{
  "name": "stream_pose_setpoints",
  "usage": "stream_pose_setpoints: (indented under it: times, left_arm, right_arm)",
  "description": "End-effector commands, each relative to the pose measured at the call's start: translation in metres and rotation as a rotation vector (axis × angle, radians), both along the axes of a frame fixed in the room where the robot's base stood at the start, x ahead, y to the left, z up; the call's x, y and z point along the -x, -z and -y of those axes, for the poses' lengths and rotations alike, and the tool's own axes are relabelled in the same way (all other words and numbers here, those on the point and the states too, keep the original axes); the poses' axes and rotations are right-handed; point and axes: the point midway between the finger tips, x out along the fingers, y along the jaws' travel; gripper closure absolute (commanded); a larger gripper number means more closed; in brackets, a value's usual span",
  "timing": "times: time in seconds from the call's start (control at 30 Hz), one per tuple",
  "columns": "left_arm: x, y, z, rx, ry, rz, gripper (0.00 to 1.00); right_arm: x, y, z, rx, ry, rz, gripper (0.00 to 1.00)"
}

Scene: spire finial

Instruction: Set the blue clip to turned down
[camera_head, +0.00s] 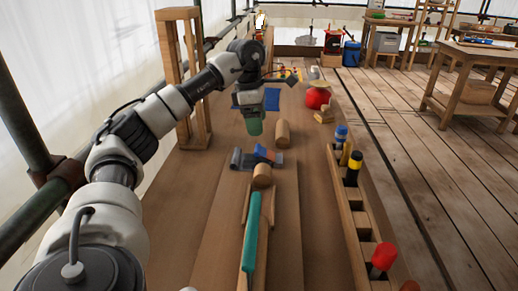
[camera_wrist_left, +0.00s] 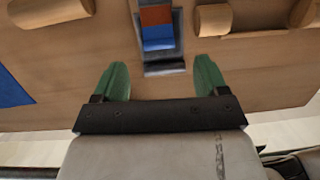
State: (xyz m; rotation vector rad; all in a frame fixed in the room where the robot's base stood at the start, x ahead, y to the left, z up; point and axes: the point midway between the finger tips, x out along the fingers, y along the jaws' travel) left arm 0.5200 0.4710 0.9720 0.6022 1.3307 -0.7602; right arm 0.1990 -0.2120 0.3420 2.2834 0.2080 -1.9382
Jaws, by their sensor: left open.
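The blue clip (camera_head: 264,153) sits on a grey metal bracket (camera_head: 242,160) on the wooden workbench, near the middle of the head view. In the left wrist view the blue clip (camera_wrist_left: 158,38) shows inside the grey frame, with an orange-brown part against it. I cannot tell for sure how the clip is turned. My left gripper (camera_head: 255,126) hangs just behind the clip in the head view, green fingers pointing down. In the left wrist view its fingers (camera_wrist_left: 161,78) are spread apart and empty, with the bracket beyond the gap. My right gripper is not in view.
Wooden cylinders (camera_head: 283,134) and (camera_head: 262,176) lie near the clip. A long green piece (camera_head: 250,232) lies in front. A wooden rack (camera_head: 358,215) with coloured handles runs along the right. A tall wooden frame (camera_head: 184,80) stands at left. Bare bench lies left of the clip.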

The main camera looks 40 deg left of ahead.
Motion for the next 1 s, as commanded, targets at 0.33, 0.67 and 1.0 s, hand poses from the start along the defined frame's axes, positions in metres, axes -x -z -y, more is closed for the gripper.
stream_pose_setpoints:
  times: [0.33, 0.67, 1.0]
  left_arm:
    - [-0.007, -0.013, 0.008, -0.146, -0.021, -0.075, 0.27]
    - [-0.007, 0.047, 0.008, -0.144, -0.019, -0.076, 0.27]
    - [-0.007, 0.086, 0.008, -0.143, -0.02, -0.073, 0.27]
  right_arm:
    - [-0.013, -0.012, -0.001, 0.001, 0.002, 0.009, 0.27]
    - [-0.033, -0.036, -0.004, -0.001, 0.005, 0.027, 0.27]
    - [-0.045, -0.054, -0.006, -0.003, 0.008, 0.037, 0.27]
